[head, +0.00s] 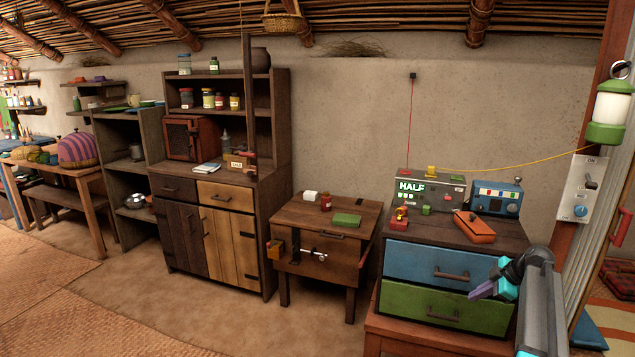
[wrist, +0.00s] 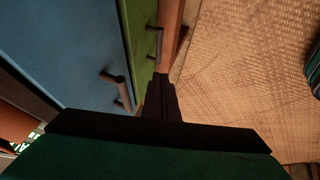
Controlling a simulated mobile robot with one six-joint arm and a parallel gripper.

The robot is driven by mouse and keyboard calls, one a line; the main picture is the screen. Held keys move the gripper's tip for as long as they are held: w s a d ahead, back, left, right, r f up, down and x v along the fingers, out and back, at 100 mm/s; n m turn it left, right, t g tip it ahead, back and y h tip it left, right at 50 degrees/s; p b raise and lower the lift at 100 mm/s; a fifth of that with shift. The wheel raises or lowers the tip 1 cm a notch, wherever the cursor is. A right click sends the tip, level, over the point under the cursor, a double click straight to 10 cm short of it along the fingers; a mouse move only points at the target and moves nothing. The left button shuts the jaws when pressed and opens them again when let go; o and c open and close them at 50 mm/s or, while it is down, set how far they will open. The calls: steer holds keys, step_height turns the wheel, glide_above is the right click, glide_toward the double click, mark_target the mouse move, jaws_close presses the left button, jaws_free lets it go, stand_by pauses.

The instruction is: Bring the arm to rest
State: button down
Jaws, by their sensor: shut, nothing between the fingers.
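My gripper (head: 480,291) is at the lower right of the head view, in front of the chest with a blue drawer (head: 425,266) and a green drawer (head: 408,304). Its fingers are shut with nothing between them. In the wrist view my gripper (wrist: 161,88) points down along the drawer fronts, with the drawer handles to its left. I cannot tell whether it touches the chest. Both drawers look closed.
On the chest stand a device reading HALF (head: 428,190), a blue radio-like box (head: 497,197) and an orange case (head: 474,227). A small wooden table (head: 290,215) stands left of it. A woven mat (wrist: 240,90) covers the floor by the drawers.

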steer(key=s+a+f+n+g+y+p, duration=0.1)
steer(key=s+a+f+g, duration=0.3)
steer(key=a+f, duration=0.85)
steer(key=s+a+f+g, duration=0.1)
steer(key=s+a+f, duration=0.5)
steer(key=a+f, duration=0.7)
steer(key=s+a+f+m+g, duration=0.1)
steer(key=s+a+f+g, duration=0.1)
steer(key=s+a+f, duration=0.4)
steer(key=s+a+f+m+g, duration=0.1)
steer(key=s+a+f, duration=0.3)
steer(key=s, duration=0.5)
steer(key=s+f+m+g+h, duration=0.1)
steer(key=s+m, duration=0.5)
steer(key=s, duration=0.6)
steer(key=s+a+f+m+g+h+p, duration=0.1)
steer(key=s+m+h, duration=0.3)
steer(key=s, duration=0.8)
steer(key=shift+f+m+g, duration=0.5)
steer(key=shift+f+m, duration=0.15)
steer(key=shift+m, duration=0.75)
